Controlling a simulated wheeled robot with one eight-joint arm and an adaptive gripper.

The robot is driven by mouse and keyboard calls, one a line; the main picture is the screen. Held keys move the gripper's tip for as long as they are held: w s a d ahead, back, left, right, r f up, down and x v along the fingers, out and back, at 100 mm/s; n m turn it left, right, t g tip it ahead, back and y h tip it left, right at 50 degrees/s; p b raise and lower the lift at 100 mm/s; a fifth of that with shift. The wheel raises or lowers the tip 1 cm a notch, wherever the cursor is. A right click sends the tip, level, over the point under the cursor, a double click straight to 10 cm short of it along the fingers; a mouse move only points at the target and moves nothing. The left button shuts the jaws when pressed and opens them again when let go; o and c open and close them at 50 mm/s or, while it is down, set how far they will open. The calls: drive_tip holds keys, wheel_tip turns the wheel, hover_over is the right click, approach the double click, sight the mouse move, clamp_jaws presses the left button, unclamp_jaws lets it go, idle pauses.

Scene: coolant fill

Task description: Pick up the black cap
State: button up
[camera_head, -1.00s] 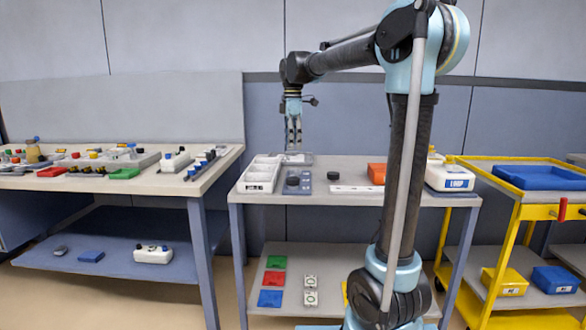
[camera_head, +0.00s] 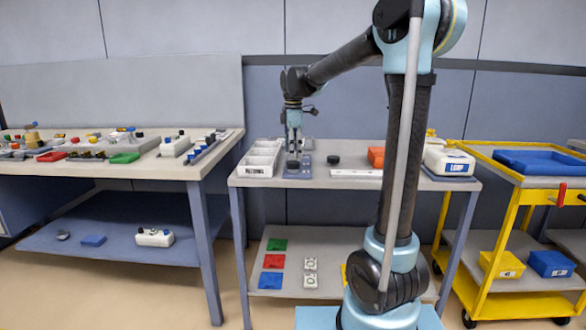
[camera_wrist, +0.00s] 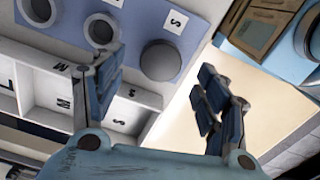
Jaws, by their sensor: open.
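A dark round cap (camera_head: 292,165) sits on a blue-grey board (camera_head: 305,171) on the middle table. It also shows in the wrist view (camera_wrist: 160,61), near a corner of the board. A second black round piece (camera_head: 333,159) lies on the tabletop to the right. My gripper (camera_head: 294,150) points down just above the cap on the board. In the wrist view my gripper (camera_wrist: 160,72) has its two fingers spread wide, with nothing between them. The cap appears beyond the fingertips, roughly between them; whether they touch it cannot be told.
A white divided bin (camera_head: 258,168) stands left of the board. A white strip (camera_head: 356,173), an orange block (camera_head: 376,156) and a white labelled box (camera_head: 449,161) lie to the right. The board has round rings (camera_wrist: 101,28) beside the cap.

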sight(293, 162)
drive_tip(key=shift+a+f, duration=0.1)
drive_tip(key=shift+f, duration=2.65)
drive_tip(key=c, duration=1)
drive_tip(key=shift+r, duration=0.1)
